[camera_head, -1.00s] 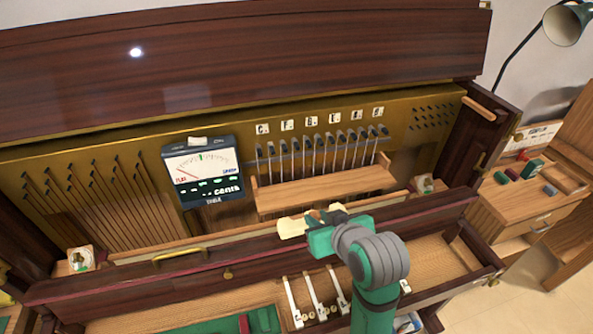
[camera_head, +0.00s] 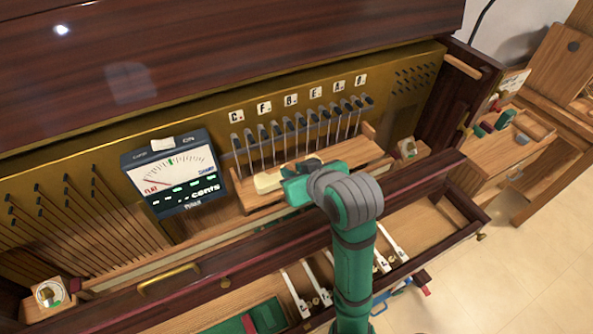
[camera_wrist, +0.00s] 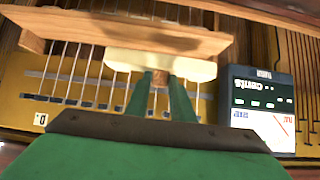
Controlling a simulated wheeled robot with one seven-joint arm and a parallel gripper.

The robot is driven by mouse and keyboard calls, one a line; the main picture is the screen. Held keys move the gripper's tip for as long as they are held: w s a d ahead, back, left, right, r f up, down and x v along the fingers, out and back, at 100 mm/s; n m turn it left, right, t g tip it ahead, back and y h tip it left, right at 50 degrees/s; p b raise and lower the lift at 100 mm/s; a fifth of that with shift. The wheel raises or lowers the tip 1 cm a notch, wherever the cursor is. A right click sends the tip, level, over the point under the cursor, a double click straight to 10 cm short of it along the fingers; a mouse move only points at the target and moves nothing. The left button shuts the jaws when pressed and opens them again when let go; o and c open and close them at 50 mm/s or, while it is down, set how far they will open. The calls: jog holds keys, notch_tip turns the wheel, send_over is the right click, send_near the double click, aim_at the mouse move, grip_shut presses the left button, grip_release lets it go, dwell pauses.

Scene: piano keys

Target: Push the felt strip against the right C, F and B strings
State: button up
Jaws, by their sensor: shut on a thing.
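My gripper (camera_head: 290,182) is shut on the cream felt strip (camera_head: 267,182), seemingly by a wooden grip between the fingers. The strip also shows in the wrist view (camera_wrist: 115,60), crosswise beyond the fingertips (camera_wrist: 160,85). It overlaps the wooden ledge (camera_head: 355,152) in front of the strings (camera_head: 273,150). I cannot tell whether it touches any string. Letter tiles sit above the strings, including C (camera_head: 237,115), F (camera_head: 264,107) and B (camera_head: 291,100). In the wrist view, several pale strings run past the strip.
A tuning meter (camera_head: 175,180) stands just left of the strings. The dark front rail (camera_head: 130,290) runs below, with a brass handle (camera_head: 168,279). A tray with white keys (camera_head: 295,295) lies nearer. A wooden side table (camera_head: 500,150) stands right.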

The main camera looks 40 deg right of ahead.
jog(key=shift+x, duration=3.15)
jog(key=shift+w+f, duration=0.1)
jog(key=shift+f, duration=0.55)
jog(key=shift+f, duration=0.15)
jog(key=shift+w+d, duration=0.15)
jog(key=shift+w, duration=0.45)
jog(key=shift+w, duration=0.15)
jog(key=shift+d, duration=0.1)
jog(key=shift+w, duration=0.1)
jog(key=o, duration=1.1)
jog(key=shift+w, duration=0.1)
